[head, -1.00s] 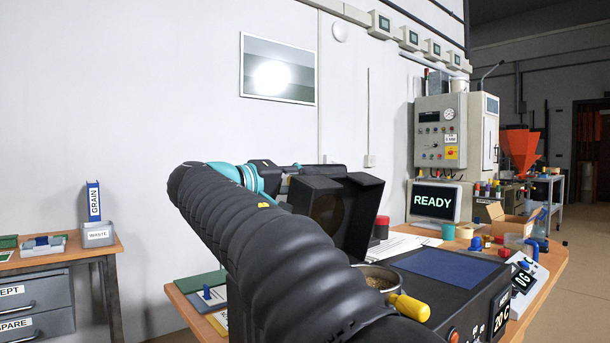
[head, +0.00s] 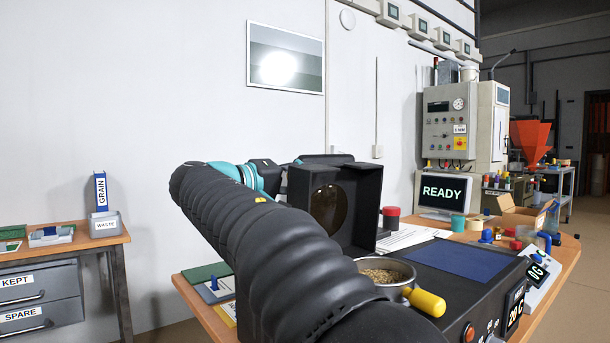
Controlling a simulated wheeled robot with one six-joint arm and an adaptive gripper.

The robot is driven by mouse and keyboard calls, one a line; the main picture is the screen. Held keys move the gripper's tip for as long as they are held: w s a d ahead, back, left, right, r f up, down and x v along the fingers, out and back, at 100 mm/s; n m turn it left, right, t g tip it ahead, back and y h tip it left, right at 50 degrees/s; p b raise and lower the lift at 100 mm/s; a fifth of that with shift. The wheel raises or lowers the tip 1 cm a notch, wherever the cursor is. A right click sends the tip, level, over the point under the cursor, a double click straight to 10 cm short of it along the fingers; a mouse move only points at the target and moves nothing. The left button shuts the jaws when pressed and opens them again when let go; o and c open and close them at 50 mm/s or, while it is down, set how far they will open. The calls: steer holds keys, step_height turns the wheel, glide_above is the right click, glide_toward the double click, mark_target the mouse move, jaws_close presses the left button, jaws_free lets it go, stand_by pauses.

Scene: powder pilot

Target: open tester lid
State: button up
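The tester is a black box with a flat blue panel (head: 445,259) and a 20 C readout on its front. Its black lid (head: 363,215) stands raised, close to upright, with the round recess of its inner face showing. A metal pan of grain (head: 388,268) with a yellow handle sits in the tester below the lid. My arm crosses in front of the tester's left part and hides it. My gripper (head: 318,160) is at the lid's upper far edge, partly hidden behind it. I cannot make out its fingers, or whether they touch the lid.
A monitor (head: 443,194) reading READY stands behind the tester. A red jar (head: 391,217), a teal cup (head: 458,222) and an open cardboard box (head: 520,213) are on the same table. A side bench (head: 62,244) with a waste bin stands left. Floor between is clear.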

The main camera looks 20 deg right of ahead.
steer(key=shift+o, duration=0.2)
steer(key=shift+r, duration=0.1)
steer(key=shift+s+a, duration=0.1)
steer(key=shift+a, duration=0.15)
steer(key=v, duration=1.1)
steer(key=shift+a, duration=0.25)
